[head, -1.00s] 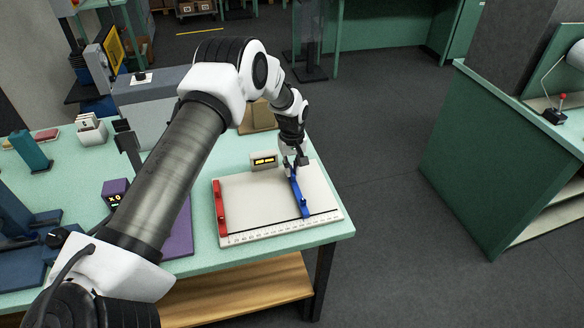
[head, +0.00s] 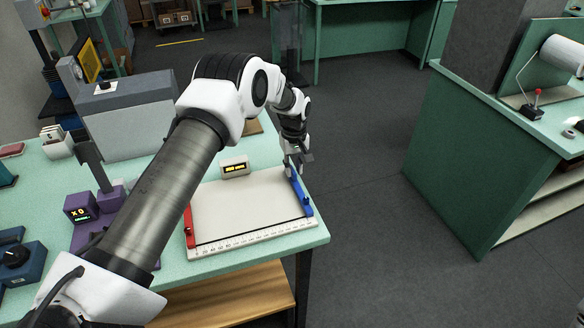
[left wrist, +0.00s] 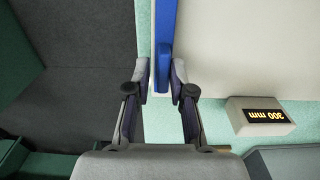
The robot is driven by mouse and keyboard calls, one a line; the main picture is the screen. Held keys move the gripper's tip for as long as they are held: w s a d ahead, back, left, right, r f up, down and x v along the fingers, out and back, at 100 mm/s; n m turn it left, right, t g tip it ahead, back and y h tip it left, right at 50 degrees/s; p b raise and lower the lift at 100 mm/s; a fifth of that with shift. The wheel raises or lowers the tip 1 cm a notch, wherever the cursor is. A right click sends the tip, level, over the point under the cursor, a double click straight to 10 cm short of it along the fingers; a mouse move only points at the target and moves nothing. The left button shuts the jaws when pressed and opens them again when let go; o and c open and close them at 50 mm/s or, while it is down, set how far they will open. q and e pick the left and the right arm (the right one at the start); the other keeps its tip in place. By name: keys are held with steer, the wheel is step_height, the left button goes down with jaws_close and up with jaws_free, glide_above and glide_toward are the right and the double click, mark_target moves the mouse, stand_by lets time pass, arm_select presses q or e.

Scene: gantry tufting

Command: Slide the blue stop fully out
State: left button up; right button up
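The blue stop (head: 301,194) lies along the right edge of the white board (head: 245,205), its far end by my left gripper (head: 296,162). In the left wrist view the blue stop (left wrist: 163,60) stands between the two fingers of the left gripper (left wrist: 160,85). The right finger lies against it or very close, and a narrow gap shows at the left finger. The fingers are apart, not clamped. The display box (head: 235,167) behind the board reads 300 mm in the left wrist view (left wrist: 262,115). My right gripper is not in view.
A red stop (head: 188,226) is at the board's left edge, partly behind my left arm. A scale strip (head: 255,236) runs along the board's front. The table's right edge (head: 322,232) is close beside the board, with open floor beyond. A purple device (head: 82,207) stands at left.

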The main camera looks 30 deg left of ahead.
arm_select(q)
steer(key=shift+w+f, duration=0.2)
steer(key=shift+w, duration=0.1)
steer(key=shift+s+r, duration=0.1)
steer(key=shift+r, duration=0.05)
step_height(320, 180, up, 12)
steer(key=shift+f, duration=0.2)
stand_by(0.3)
